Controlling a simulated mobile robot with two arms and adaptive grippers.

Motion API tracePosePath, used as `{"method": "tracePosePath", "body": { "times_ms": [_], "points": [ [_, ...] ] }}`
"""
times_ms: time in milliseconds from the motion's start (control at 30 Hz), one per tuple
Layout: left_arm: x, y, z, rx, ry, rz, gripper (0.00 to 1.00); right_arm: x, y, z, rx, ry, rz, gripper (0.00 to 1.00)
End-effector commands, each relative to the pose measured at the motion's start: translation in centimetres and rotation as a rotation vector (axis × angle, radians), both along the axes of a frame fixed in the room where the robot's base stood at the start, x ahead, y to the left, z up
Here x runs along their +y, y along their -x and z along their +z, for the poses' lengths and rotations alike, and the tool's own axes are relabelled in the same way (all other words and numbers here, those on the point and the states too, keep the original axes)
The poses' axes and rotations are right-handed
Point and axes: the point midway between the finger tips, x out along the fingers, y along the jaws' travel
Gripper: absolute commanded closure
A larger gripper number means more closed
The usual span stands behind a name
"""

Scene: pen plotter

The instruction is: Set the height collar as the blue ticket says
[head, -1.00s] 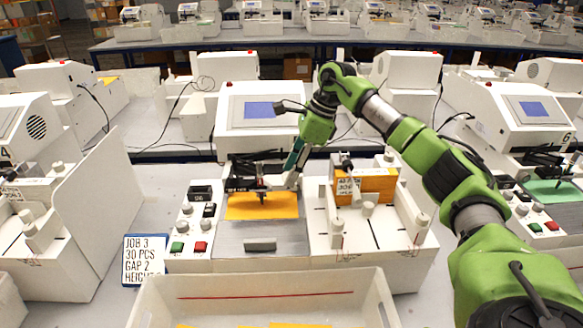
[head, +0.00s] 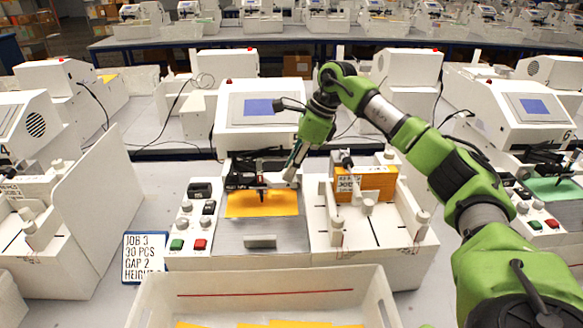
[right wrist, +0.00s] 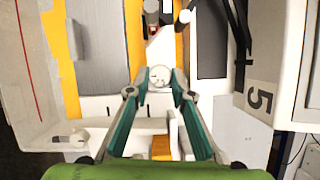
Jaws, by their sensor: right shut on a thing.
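The blue-edged ticket (head: 144,258) stands left of the machine in the head view. It reads JOB 3, 30 PCS, GAP 2 and HEIGHT; the number after HEIGHT is hidden by the bin. My right gripper (head: 290,178) reaches down beside the orange sheet, below the screen. In the right wrist view, my right gripper (right wrist: 160,82) has its two teal fingers closed on a small pale round knob (right wrist: 160,75), seen from above. I cannot tell from its markings whether this is the height collar. My left gripper is not in view.
A white bin (head: 265,292) with orange sheets stands in front. An orange sheet (head: 262,204) lies on the machine's plate. An orange stack (head: 378,185) with a printed card stands in the feeder at right. Green and red buttons (head: 200,244) sit at left. The screen console (head: 258,108) stands behind.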

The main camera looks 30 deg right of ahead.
Motion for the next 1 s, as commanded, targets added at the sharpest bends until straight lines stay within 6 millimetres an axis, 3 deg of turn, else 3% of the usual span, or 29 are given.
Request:
{"method": "tracePosePath", "body": {
  "times_ms": [1000],
  "points": [
    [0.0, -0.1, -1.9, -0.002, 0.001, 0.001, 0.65, 0.9, 0.3, 0.0, -0.005, -0.001, -0.934, 1.0]
  ]
}}
